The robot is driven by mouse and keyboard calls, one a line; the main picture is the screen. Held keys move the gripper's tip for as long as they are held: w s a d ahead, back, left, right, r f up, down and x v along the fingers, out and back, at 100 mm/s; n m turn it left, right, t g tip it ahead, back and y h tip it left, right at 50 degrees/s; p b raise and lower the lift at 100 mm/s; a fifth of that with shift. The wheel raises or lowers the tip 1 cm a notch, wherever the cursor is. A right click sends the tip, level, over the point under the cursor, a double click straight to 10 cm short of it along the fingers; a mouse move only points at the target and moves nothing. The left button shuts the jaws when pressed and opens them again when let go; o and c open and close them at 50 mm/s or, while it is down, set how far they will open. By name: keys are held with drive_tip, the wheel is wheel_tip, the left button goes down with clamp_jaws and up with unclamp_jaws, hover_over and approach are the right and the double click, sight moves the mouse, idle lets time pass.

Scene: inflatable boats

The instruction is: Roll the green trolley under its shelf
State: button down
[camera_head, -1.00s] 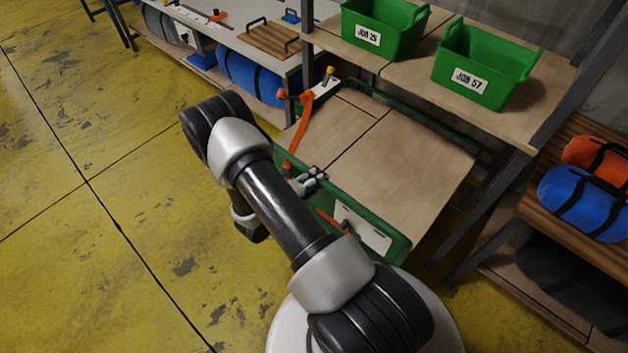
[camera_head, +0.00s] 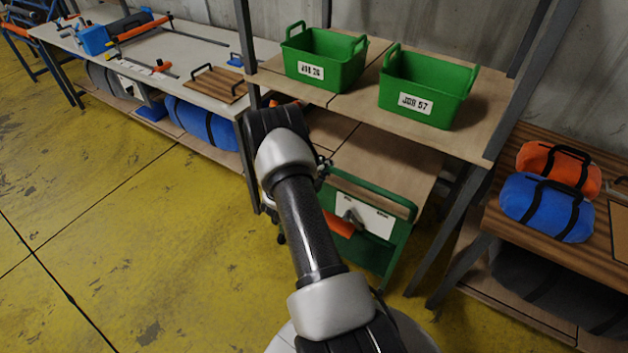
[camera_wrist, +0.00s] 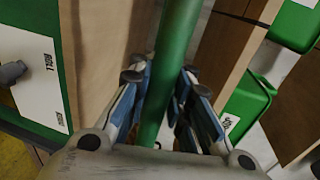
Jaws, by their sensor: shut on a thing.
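The green trolley (camera_head: 378,250) has a green end frame with a white plate and an orange part on it, and a wooden top (camera_head: 395,168). Its far part is under the wooden shelf (camera_head: 480,140); its near end sticks out in front of the shelf edge. My gripper (camera_wrist: 165,88) is shut around a green bar (camera_wrist: 178,45) of the trolley in the wrist view. In the head view my arm hides most of the gripper and the trolley's left side.
Two green bins, JOB 26 (camera_head: 325,60) and JOB 57 (camera_head: 422,90), stand on the shelf. Dark shelf posts (camera_head: 462,235) flank the trolley. A workbench (camera_head: 165,55) is at the left, and a rack with blue (camera_head: 545,207) and orange bags at the right. Yellow floor at left is clear.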

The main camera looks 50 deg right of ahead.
drive_tip(key=shift+w+d+r+b, duration=0.15)
drive_tip(key=shift+d+r+b, duration=0.05)
drive_tip(key=shift+d, duration=0.7)
drive_tip(key=shift+w+d+r+b, duration=0.1)
drive_tip(key=shift+d+r+b, duration=0.1)
drive_tip(key=shift+d, duration=0.7)
drive_tip(key=c, duration=1.8)
unclamp_jaws()
drive_tip(key=o, duration=0.4)
drive_tip(key=shift+a+f, duration=0.15)
drive_tip(key=shift+f, duration=0.05)
drive_tip(key=shift+c, duration=0.2)
drive_tip(key=shift+s, duration=0.1)
drive_tip(key=w+v, duration=0.1)
drive_tip(key=v, duration=1.1)
drive_tip(key=shift+s, duration=0.5)
